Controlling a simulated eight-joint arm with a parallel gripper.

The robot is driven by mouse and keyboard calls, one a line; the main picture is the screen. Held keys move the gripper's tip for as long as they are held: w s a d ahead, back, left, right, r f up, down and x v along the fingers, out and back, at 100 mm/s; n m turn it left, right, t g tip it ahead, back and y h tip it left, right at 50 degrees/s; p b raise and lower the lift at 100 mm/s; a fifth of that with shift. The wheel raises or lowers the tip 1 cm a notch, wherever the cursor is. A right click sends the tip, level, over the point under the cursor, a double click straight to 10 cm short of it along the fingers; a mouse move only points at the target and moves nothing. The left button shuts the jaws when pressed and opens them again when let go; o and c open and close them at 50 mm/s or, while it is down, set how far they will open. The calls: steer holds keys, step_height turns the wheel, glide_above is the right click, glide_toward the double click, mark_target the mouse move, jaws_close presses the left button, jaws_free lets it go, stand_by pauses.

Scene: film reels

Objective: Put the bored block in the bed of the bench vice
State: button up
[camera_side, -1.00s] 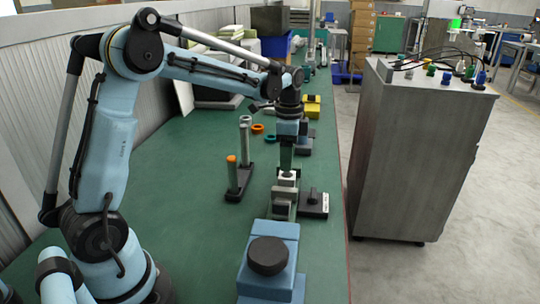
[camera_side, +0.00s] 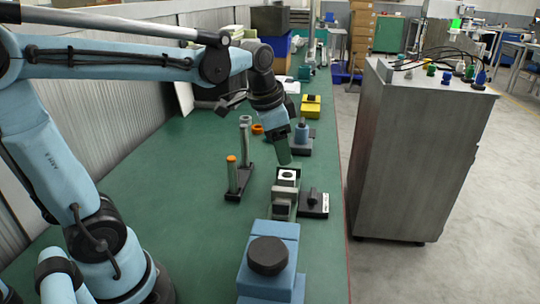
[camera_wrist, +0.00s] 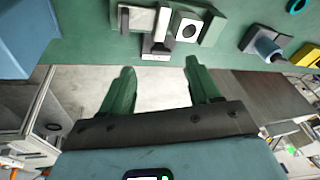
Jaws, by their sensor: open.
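The bored block (camera_side: 287,175) is a pale block with a dark round hole in its top face. It sits upright in the grey bench vice (camera_side: 282,208), at the vice's far end. In the wrist view the block (camera_wrist: 187,27) shows at the top, beside the vice's grey jaw (camera_wrist: 162,23); whether it touches the jaw I cannot tell. My gripper (camera_side: 283,155) is above and beyond the block, tilted and clear of it. In the wrist view my gripper (camera_wrist: 158,78) has its two green fingers wide apart with nothing between them.
A black block with a knob (camera_side: 313,204) stands right of the vice. A blue unit with a black cap (camera_side: 270,262) is in front. A stand with two posts (camera_side: 239,180), one orange-tipped, is at left. Orange (camera_side: 257,129) and yellow (camera_side: 311,107) parts lie farther back.

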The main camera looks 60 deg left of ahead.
steer(key=s+d+f+n+t, duration=0.3)
steer(key=s+d+f+n, duration=0.1)
steer(key=s, duration=0.3)
steer(key=shift+s+n+t, duration=0.3)
steer(key=shift+t, duration=0.1)
